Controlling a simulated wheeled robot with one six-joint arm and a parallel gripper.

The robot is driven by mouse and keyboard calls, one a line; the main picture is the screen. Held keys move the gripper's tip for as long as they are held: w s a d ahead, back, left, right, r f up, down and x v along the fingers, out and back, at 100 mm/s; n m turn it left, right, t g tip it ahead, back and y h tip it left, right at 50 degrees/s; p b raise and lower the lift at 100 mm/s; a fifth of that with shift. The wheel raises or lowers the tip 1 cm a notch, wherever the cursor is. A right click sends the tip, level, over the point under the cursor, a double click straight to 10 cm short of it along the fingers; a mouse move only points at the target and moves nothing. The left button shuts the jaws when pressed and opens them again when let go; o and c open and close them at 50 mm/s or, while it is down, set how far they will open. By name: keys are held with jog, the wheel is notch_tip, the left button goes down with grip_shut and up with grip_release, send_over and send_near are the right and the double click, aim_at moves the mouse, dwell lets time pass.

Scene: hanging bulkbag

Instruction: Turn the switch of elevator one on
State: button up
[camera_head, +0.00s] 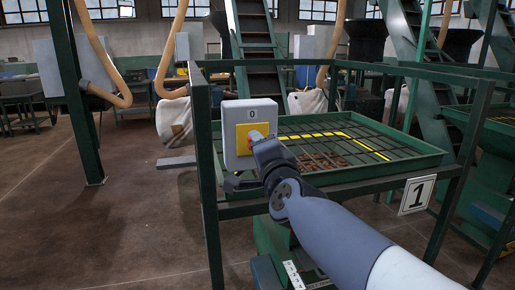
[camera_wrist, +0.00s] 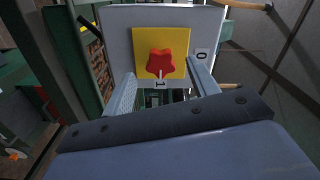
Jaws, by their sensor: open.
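The switch is a red knob (camera_wrist: 160,64) on a yellow plate (camera_wrist: 184,40) fixed to a grey box (camera_wrist: 118,18). In the wrist view an "I" mark shows just below the knob and a "0" label (camera_wrist: 202,54) to its right. In the head view the box (camera_head: 232,105) sits on a green frame corner, its "0" label at the top and its yellow plate (camera_head: 243,130) facing me. My gripper (camera_wrist: 160,70) is open, its fingers on either side of the knob in the wrist view. Contact cannot be told. In the head view my gripper (camera_head: 262,142) partly hides the knob.
A green frame with a grated tray (camera_head: 395,172) stands behind and right of the box. A white sign "1" (camera_head: 416,194) hangs on its front rail. A green post (camera_head: 82,120) stands at left. The floor (camera_head: 130,210) at left is clear.

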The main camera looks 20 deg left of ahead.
jog(key=p+v, duration=0.1)
jog(key=v, duration=0.7)
jog(key=shift+w, duration=0.1)
jog(key=b+x, duration=0.1)
jog(key=x, duration=0.9)
jog(key=shift+w+a, duration=0.2)
jog(key=shift+w, duration=0.05)
